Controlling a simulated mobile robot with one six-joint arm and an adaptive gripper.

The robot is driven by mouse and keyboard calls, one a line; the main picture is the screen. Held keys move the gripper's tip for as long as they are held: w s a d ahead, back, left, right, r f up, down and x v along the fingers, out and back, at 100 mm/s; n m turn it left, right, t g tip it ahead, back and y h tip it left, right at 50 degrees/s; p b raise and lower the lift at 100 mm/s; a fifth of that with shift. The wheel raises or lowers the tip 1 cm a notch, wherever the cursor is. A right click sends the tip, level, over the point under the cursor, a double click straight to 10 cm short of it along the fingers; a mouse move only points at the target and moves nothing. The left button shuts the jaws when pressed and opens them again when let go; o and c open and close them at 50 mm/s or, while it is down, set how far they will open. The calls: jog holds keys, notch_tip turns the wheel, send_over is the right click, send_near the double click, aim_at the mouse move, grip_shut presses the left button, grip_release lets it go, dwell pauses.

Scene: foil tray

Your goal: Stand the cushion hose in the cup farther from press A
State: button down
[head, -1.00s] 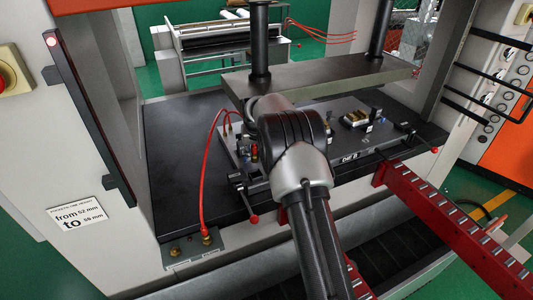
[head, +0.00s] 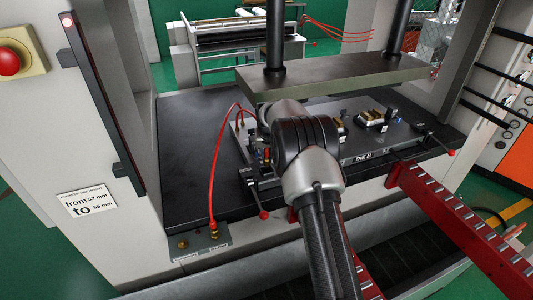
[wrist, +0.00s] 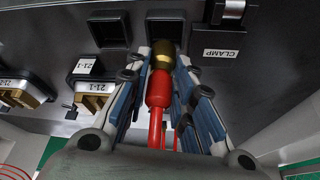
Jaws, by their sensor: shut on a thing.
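In the wrist view my gripper (wrist: 164,64) is shut on a hose end with a red collar (wrist: 158,88) and a brass tip (wrist: 162,54). Its red hose runs back between the fingers. The tip points at a dark panel with two square-rimmed openings, a left one (wrist: 109,31) and a right one (wrist: 165,27). The tip overlaps the lower edge of the right one; I cannot tell whether it has entered. I cannot tell whether these openings are the cups. In the head view my arm hides the gripper. No press A marking is legible.
Brass-fitted blocks (wrist: 93,90) marked 21-1 are at left. In the head view, another red hose (head: 216,180) rises from a front coupling plate (head: 205,246). The die plate (head: 400,137) and red rails (head: 450,220) lie right of my arm.

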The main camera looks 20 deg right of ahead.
aim_at(267, 160)
jog(key=shift+f+b, duration=1.15)
jog(key=shift+f, duration=1)
jog(key=shift+s, duration=0.1)
jog(key=c, duration=1.3)
grip_release()
jog(key=shift+f, duration=0.15)
jog(key=v, duration=1.2)
